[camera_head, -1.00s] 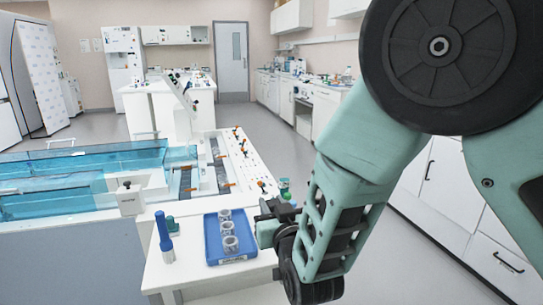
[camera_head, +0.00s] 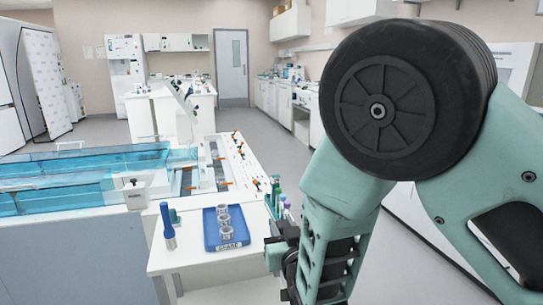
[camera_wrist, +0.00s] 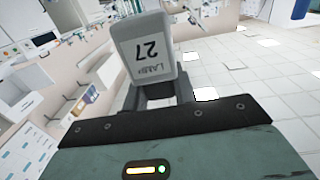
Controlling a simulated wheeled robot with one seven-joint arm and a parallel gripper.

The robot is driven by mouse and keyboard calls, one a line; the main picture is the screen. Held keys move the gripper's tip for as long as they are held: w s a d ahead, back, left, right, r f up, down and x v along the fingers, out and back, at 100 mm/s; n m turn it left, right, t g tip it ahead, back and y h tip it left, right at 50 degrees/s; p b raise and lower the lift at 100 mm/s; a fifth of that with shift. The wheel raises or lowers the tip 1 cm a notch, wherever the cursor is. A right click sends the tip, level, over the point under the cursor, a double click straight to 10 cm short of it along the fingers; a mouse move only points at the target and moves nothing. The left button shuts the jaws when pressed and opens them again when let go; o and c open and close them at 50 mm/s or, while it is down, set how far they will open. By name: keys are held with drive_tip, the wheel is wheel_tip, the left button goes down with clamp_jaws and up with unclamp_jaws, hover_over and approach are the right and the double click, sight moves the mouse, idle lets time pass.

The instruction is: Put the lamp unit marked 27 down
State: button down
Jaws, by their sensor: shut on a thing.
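The lamp unit (camera_wrist: 146,52) is a pale grey block with rounded edges and a white face reading "LAMP 27", upside down in the wrist view. My gripper (camera_wrist: 162,94) is shut on its lower end, with the dark fingers on either side. In the head view my gripper (camera_head: 279,243) is beside the right edge of the white bench, partly hidden by my arm. The lamp unit cannot be made out there.
A blue tray (camera_head: 239,237) with several grey rings lies on the white bench (camera_head: 185,258). A blue upright tool (camera_head: 167,222) stands left of it. Capped tubes (camera_head: 275,190) stand near the bench's right edge. A blue water tank (camera_head: 70,172) lies left. Bare bench top shows in front.

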drive_tip(key=s+d+f+m+h+p, duration=0.25)
drive_tip(key=d+f+h+p, duration=0.2)
drive_tip(key=d+f, duration=0.9)
drive_tip(key=s+d+p, duration=0.2)
drive_tip(key=s+d, duration=0.1)
drive_tip(key=d, duration=0.5)
drive_tip(key=s+d+p, duration=0.2)
drive_tip(key=s+d, duration=0.2)
drive_tip(key=d, duration=0.4)
drive_tip(key=shift+s+d+r, duration=0.15)
drive_tip(key=shift+d+r, duration=0.05)
drive_tip(key=shift+y, duration=0.25)
drive_tip(key=shift+r, duration=0.1)
